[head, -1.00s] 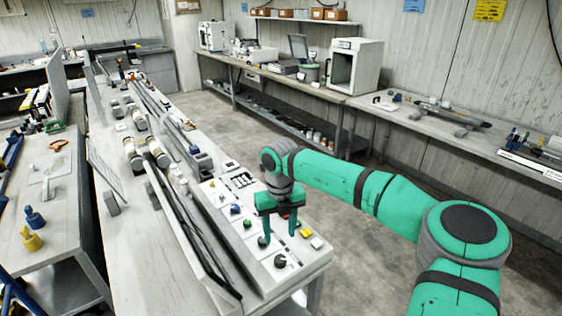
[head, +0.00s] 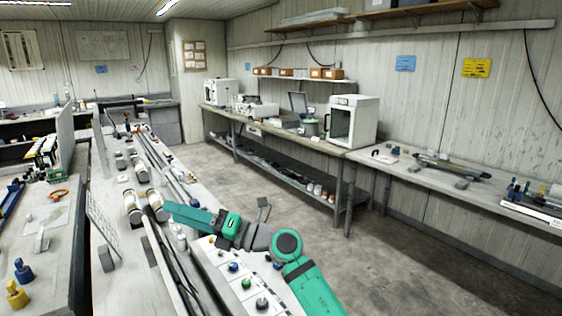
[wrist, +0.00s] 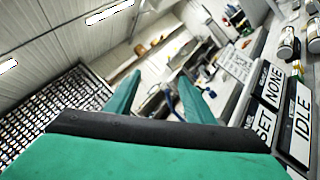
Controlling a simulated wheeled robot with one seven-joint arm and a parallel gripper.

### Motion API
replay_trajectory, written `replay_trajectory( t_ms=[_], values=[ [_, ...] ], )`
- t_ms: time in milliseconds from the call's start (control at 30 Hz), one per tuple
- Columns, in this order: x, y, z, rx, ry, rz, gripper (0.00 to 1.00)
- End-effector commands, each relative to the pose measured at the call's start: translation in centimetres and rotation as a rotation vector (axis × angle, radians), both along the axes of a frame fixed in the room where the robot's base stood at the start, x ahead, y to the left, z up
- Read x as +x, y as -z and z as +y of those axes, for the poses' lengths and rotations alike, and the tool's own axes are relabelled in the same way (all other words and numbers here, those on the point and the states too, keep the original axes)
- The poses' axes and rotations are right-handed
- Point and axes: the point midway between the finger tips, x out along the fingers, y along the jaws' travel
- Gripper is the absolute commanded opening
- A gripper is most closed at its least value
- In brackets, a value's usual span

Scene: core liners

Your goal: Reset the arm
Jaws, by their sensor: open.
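My gripper (head: 182,212) is in the head view above the right side of the long bench, pointing left. It is raised over the pale control panel (head: 212,256) and close to the cylindrical liners (head: 133,206). In the wrist view my gripper (wrist: 158,98) shows two green fingers spread apart with nothing between them. My green arm folds back from it to the lower right. Part of the panel is hidden behind my arm.
The long bench (head: 122,262) carries long rods and liners. At left a table (head: 48,262) holds blue and yellow objects. A wall bench (head: 372,166) with a white box-shaped machine (head: 352,121) runs along the right. The floor (head: 395,255) between is clear.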

Motion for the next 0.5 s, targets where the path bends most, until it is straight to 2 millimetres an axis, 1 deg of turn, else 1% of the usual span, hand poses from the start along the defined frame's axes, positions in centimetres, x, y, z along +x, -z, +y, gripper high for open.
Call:
replay_trajectory(
  t_ms=[33,100,167,233,300,400,500],
  values=[
    [0.3,-0.9,-1.4,0.093,0.032,0.009,0.49],
    [0.9,-2.0,-3.5,0.207,0.078,0.018,0.49],
    [1.2,-2.5,-5.5,0.299,0.118,0.031,0.49],
    [1.5,-2.6,-7.7,0.397,0.161,0.055,0.49],
    [1.6,-2.1,-9.6,0.486,0.194,0.084,0.49],
    [1.3,-0.7,-11.7,0.599,0.223,0.142,0.49],
    [0.5,1.3,-12.8,0.698,0.232,0.21,0.49]
  ],
)
